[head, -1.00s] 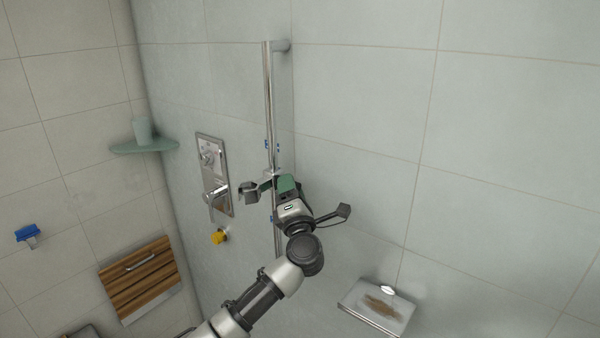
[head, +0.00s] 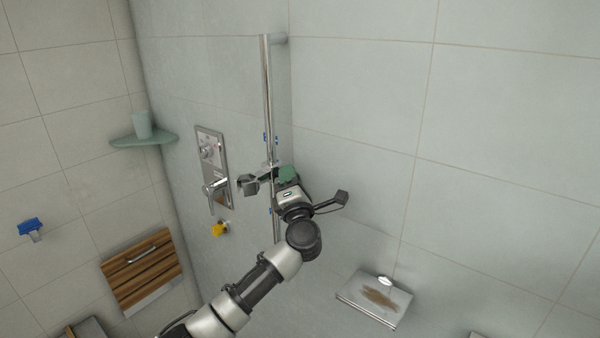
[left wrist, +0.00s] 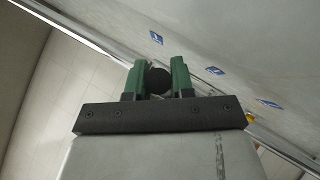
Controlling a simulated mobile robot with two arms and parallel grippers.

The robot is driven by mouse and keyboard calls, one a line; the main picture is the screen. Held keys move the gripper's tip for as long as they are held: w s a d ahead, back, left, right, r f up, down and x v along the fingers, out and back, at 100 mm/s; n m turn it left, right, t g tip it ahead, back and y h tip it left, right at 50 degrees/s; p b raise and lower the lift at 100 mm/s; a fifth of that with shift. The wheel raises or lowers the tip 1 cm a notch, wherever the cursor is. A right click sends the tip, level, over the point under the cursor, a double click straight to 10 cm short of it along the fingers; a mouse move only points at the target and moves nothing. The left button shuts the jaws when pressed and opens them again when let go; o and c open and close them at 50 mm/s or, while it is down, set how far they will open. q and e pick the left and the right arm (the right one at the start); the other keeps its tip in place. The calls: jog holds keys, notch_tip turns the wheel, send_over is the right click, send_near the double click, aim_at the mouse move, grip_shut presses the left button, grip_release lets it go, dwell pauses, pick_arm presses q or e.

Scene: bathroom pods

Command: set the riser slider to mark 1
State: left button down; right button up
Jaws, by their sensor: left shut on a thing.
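The riser rail (head: 267,90) is a vertical chrome bar on the tiled wall. The slider (head: 266,170) sits around it on the lower half, with a grey holder piece sticking out to the left. My left gripper (head: 287,176) is at the slider, just right of the rail. In the left wrist view its green fingers (left wrist: 158,78) are shut on a dark round knob (left wrist: 158,82), taken to be the slider's. Blue marks (left wrist: 215,71) line the wall beside the rail; their numbers are too small to read. One mark (head: 270,211) shows below the slider, others above. My right gripper is not in view.
A chrome valve plate with lever (head: 214,170) and a yellow knob (head: 219,229) are left of the rail. A corner shelf with a cup (head: 143,138) and a wooden fold-down seat (head: 142,272) are further left. A soap shelf (head: 376,298) is at the lower right.

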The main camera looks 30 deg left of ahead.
pick_arm(q)
notch_tip(320, 180, down, 20)
jog(key=b, duration=1.3)
jog(key=shift+r+b, duration=0.2)
jog(key=shift+b, duration=0.1)
jog(key=c, duration=1.3)
grip_release()
jog(key=shift+c, duration=0.2)
jog(key=o, duration=0.4)
jog(key=shift+s+r, duration=0.1)
jog(key=shift+r, duration=0.05)
jog(key=shift+d, duration=0.1)
jog(key=shift+s+d+b, duration=1.25)
jog(key=shift+s+d, duration=3.4)
jog(key=shift+d, duration=0.05)
